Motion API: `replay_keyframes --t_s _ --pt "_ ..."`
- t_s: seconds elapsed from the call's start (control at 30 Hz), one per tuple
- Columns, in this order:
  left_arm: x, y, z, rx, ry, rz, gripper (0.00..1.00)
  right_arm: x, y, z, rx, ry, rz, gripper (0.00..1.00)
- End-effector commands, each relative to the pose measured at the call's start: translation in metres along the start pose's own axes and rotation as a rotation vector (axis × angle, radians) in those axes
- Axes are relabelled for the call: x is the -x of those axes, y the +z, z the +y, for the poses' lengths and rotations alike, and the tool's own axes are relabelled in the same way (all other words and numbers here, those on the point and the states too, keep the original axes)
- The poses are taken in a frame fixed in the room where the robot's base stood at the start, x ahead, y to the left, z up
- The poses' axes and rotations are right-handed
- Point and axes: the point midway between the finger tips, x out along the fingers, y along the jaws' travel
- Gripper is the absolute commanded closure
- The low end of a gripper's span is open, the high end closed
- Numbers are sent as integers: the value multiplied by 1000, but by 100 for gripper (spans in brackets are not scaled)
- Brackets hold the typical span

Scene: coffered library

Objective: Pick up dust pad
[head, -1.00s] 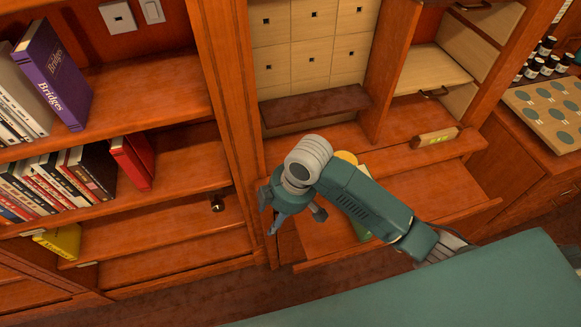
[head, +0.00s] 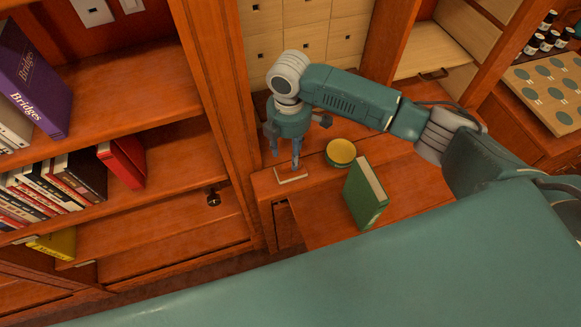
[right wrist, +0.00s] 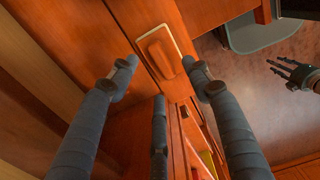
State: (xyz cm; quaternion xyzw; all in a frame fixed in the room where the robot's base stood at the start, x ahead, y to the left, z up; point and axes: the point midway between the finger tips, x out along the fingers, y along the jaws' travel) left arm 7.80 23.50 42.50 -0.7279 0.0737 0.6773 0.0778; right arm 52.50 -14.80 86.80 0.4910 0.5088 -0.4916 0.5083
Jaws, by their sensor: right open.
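The dust pad appears to be the small flat piece with a pale edge (head: 291,175) on the wooden ledge, in the head view. In the right wrist view it shows as a reddish-brown block on a cream base (right wrist: 160,52). My right gripper (head: 285,157) is open and points down just above it, with fingertips close to it. In the right wrist view the fingers of my right gripper (right wrist: 165,78) are spread, with the pad just beyond them and nothing held. My left gripper (right wrist: 292,73) shows at the right of that view, fingers spread and empty.
A green book (head: 366,195) stands on the pulled-out wooden surface, right of the pad. A round yellow-topped tin (head: 340,152) sits behind it. A shelf upright (head: 228,130) rises close to the gripper's left. Bookshelves fill the left side.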

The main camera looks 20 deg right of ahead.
Motion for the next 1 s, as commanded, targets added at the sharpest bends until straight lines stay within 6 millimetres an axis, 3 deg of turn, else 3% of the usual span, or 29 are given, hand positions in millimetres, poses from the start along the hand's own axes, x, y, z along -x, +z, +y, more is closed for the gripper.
replay_keyframes --t_s 0.3,0.57,0.83,1.0 --pt "15 -22 -4 0 -5 32 60 -42 1 1 -1 -1 -1 51" --pt "15 -20 -4 0 -5 28 60 -47 1 1 1 1 -1 51" --pt "15 -14 -3 0 -4 19 60 -47 1 1 0 1 0 100" --pt "15 -13 -3 0 -3 17 60 -47 1 1 0 1 0 100"
